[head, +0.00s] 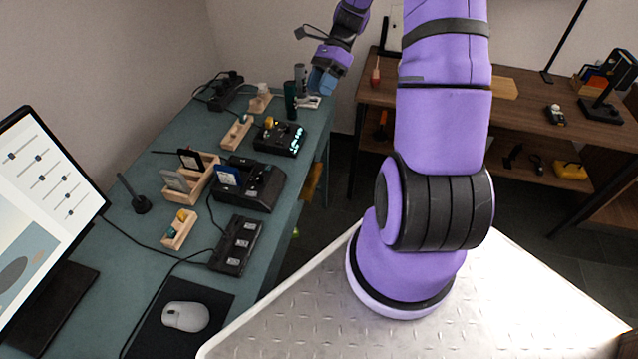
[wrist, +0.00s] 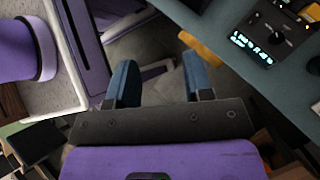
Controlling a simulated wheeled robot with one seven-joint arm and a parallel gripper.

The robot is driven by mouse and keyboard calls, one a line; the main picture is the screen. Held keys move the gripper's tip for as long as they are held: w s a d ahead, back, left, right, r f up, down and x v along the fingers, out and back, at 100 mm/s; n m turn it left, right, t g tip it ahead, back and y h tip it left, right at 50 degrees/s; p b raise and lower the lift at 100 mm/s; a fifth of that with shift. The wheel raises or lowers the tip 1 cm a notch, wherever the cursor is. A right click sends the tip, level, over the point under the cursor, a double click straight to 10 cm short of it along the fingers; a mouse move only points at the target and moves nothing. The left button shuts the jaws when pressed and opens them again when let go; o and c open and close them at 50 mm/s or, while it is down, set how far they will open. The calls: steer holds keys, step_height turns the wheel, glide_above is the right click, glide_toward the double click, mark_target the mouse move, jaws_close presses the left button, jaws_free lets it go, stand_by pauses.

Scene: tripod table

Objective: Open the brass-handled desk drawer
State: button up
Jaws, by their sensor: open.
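The teal desk (head: 262,180) runs along the left in the head view. A brass-yellow piece, likely the drawer handle (head: 313,181), shows low at the desk's right side, partly hidden. It also shows in the wrist view as a yellow bar (wrist: 202,50) beside the desk edge (wrist: 262,82). The drawer front is not clearly seen, and I cannot tell how far it is out. My gripper (head: 325,82), with blue fingers, is above the far right part of the desk in the head view. In the wrist view my gripper (wrist: 160,72) is open and empty, apart from the yellow bar.
A black device with lit digits (head: 280,137) and a dark green cylinder (head: 291,100) stand near the desk's right edge. Wooden holders, a mouse (head: 186,316) and a monitor (head: 45,200) are also on the desk. A brown wooden table (head: 530,100) stands at the back right.

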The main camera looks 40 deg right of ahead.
steer(key=s+d+f+m+t+y, duration=0.2)
steer(key=f+m+t, duration=0.2)
steer(key=f+m, duration=0.55)
steer(key=s+d+f+m+t+y, duration=0.3)
steer(key=f+m+t, duration=0.15)
steer(key=f, duration=0.95)
steer(key=s+d+f+m+t+y, duration=0.25)
steer(key=f+m, duration=0.55)
steer(key=f, duration=0.4)
steer(key=x, duration=1.1)
steer(key=shift+w+f+h, duration=0.2)
steer(key=shift+f+h, duration=0.05)
steer(key=shift+h, duration=0.1)
jaws_close()
steer(key=shift+s+d, duration=0.1)
steer(key=shift+s, duration=0.05)
